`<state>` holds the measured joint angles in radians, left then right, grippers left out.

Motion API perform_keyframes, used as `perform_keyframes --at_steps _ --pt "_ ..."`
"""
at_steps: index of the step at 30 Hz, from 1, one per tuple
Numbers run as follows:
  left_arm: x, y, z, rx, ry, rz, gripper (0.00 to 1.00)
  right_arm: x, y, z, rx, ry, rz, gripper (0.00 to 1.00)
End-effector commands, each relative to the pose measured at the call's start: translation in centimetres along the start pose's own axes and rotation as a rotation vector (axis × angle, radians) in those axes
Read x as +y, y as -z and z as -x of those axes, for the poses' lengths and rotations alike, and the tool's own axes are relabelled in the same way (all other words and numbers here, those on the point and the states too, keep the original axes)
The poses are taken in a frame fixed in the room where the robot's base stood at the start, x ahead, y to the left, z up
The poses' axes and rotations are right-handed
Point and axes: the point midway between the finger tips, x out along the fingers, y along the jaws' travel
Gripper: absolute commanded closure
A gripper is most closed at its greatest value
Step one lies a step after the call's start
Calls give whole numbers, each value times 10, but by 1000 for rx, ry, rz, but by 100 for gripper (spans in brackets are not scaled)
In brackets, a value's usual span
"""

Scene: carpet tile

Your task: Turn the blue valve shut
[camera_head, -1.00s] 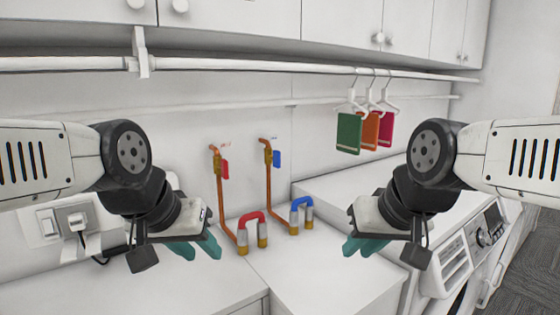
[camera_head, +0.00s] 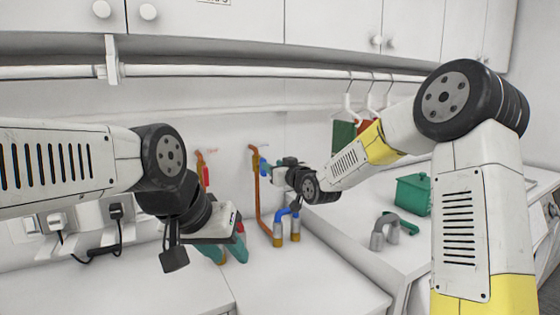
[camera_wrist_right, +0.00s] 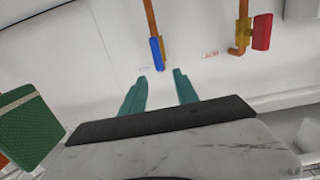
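The blue valve handle (camera_head: 264,166) sits on a copper pipe (camera_head: 258,200) at the back wall, lying roughly along the pipe. It also shows in the right wrist view (camera_wrist_right: 157,52), just beyond my fingertips and between their lines. My right gripper (camera_wrist_right: 160,75) is open, its teal fingers pointing at the handle with nothing between them. In the head view my right gripper (camera_head: 272,167) is small and partly hidden by its own wrist. My left gripper (camera_head: 232,260) appears open and empty, low in front of the red valve's pipe.
A red valve handle (camera_head: 206,177) is on the pipe to the left. Hanging cloths (camera_head: 343,133), a green box (camera_head: 412,194) and a grey curved part (camera_head: 384,232) are to the right.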

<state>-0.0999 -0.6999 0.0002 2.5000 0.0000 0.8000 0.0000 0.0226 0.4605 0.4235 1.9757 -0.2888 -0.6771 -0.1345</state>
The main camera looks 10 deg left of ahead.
Motion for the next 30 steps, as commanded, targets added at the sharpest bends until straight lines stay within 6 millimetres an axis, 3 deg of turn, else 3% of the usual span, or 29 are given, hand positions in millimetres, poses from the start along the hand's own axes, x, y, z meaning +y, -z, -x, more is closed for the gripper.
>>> perform_keyframes --at_steps 8,18,30 --pt "0 0 0 0 0 0 64 -4 0 -25 51 11 -16 64" --pt "0 0 0 0 0 0 64 -4 3 -76 49 10 -15 64" --pt "0 0 0 0 0 0 64 -4 3 -88 47 9 -14 64"
